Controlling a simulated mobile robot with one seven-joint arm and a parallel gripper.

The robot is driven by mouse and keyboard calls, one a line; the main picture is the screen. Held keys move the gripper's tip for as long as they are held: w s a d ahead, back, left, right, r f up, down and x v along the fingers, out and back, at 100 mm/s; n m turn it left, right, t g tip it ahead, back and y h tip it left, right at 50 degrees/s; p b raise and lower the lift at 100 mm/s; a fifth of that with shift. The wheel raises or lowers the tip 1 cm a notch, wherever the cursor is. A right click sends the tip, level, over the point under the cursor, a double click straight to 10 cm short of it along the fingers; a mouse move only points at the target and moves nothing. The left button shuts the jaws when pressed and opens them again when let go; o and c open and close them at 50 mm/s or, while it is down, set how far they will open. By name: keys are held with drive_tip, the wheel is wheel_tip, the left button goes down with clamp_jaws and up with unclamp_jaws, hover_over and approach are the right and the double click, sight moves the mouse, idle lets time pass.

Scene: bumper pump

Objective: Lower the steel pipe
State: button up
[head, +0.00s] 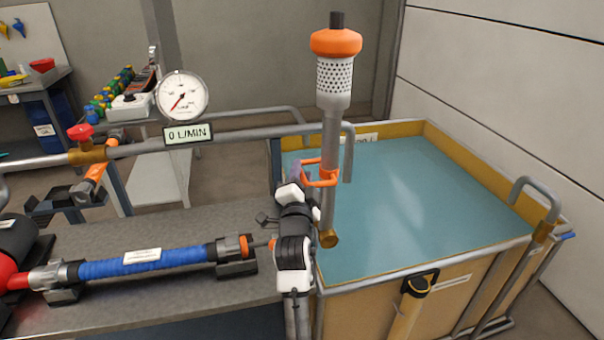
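The steel pipe (330,136) stands upright at the near left edge of the blue-filled tank (413,198). It has a perforated strainer (334,77) with an orange collar and dark tip at the top, and a brass end (328,239) at the bottom. An orange bracket or handle (321,182) sits round its middle. My gripper (300,174) is at the left side of this bracket, close to the pipe. The fingers are small and partly hidden, so I cannot tell if they are closed on the bracket.
A grey bench (200,285) at left carries a blue-sleeved hose (142,263). A gauge (182,96) above a "0 L/MIN" display (188,134) and a red valve knob (80,132) sit along a rail. A hooked pipe (535,192) stands on the tank's right rim.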

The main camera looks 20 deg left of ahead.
sight(336, 169)
drive_tip(key=shift+c, duration=0.2)
clamp_jaws()
drive_tip(key=w+d+m, duration=0.1)
drive_tip(key=d, duration=0.1)
drive_tip(key=w+d+r+m, duration=0.1)
drive_tip(key=w+d+m, duration=0.1)
drive_tip(key=w+d+m+g+h+p, duration=0.1)
drive_tip(key=d, duration=0.2)
drive_tip(key=shift+w+r+m, duration=0.15)
drive_tip(key=shift+w+m, duration=0.2)
drive_tip(key=shift+m, duration=0.05)
drive_tip(key=shift+w+d, duration=0.1)
drive_tip(key=shift+d, duration=0.1)
